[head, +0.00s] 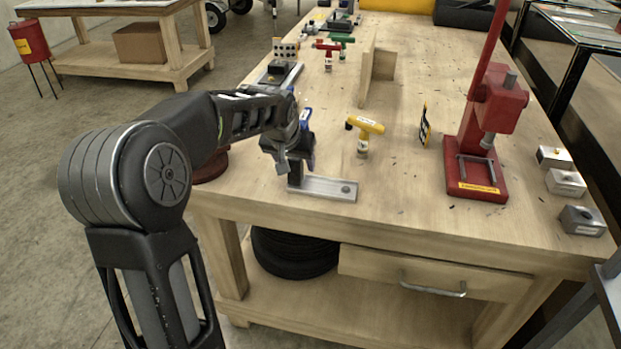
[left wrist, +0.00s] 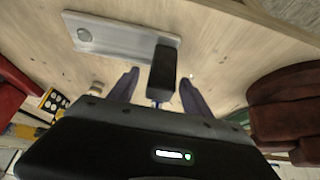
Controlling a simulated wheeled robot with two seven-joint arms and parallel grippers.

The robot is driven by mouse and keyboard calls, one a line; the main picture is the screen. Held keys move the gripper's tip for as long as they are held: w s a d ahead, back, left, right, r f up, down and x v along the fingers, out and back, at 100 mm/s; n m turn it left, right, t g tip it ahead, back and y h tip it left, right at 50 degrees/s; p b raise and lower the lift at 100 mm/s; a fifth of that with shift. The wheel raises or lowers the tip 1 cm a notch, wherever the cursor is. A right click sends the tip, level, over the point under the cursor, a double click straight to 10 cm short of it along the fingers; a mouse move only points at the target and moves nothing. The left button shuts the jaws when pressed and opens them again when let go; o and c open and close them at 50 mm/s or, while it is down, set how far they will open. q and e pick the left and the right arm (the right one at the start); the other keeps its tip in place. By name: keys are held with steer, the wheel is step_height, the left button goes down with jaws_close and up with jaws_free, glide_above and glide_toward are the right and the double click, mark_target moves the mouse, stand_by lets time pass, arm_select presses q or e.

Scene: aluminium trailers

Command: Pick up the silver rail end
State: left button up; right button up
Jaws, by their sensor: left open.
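The silver rail end (head: 328,188) lies near the front left edge of the wooden bench, a flat silver bar with a round hole or bolt at its right end. A dark upright block (head: 295,174) stands at its left end. In the left wrist view the silver bar (left wrist: 120,38) is at the upper left, and the dark block (left wrist: 162,72) shows between my fingers. My left gripper (head: 284,166) is open at the block, with a finger on each side and gaps visible (left wrist: 158,78). My right gripper is not in view.
A yellow-handled tool (head: 365,126) stands behind the rail end, with a blue one (head: 305,118) beside my wrist. A red press (head: 480,150) stands to the right. A dark red round object (head: 210,166) sits left of my gripper. Bench space right of the bar is clear.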

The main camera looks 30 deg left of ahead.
arm_select(q)
steer(key=shift+x, duration=1.2)
steer(key=shift+r, duration=0.1)
steer(key=shift+c, duration=0.4)
jaws_close()
